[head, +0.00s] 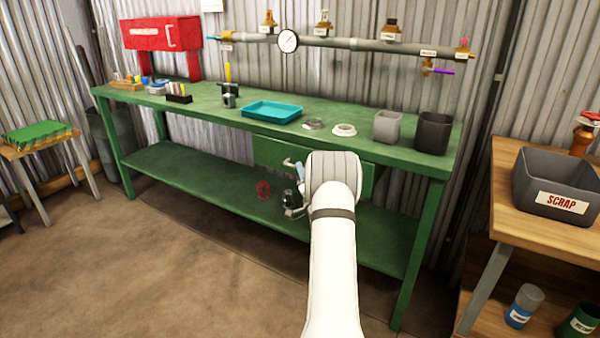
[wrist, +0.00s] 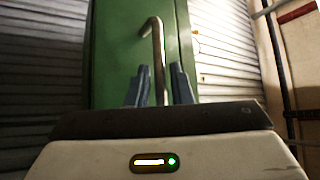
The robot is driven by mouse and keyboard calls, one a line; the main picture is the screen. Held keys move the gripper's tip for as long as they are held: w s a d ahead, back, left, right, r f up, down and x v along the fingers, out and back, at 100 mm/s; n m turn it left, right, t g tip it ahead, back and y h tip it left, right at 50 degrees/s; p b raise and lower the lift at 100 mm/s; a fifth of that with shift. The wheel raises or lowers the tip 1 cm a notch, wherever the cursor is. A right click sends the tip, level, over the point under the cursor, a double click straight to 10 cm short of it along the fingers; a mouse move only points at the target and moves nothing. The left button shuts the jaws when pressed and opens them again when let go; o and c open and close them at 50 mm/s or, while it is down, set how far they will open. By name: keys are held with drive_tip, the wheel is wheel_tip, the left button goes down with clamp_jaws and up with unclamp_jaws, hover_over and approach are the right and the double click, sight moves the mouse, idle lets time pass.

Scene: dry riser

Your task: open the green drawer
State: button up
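The green drawer (head: 268,152) is under the green workbench's top, its front partly hidden behind my arm; it looks shut. Its bent metal handle (head: 290,162) shows just left of my wrist. In the wrist view the green drawer front (wrist: 115,50) fills the middle, with the handle (wrist: 157,50) standing out from it. My gripper (wrist: 158,80) has its two blue fingers apart, one on each side of the handle's bar, with a visible gap on both sides. In the head view my gripper (head: 299,172) is small and partly hidden by my wrist.
The green workbench (head: 200,105) holds a teal tray (head: 272,111), grey and black bins, and a red box (head: 160,35). Its lower shelf (head: 200,180) is below the drawer. A wooden table with a scrap bin (head: 555,185) stands at right. The floor in front is clear.

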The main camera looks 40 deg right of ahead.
drive_tip(key=shift+x, duration=0.8)
clamp_jaws()
drive_tip(key=shift+a, duration=0.1)
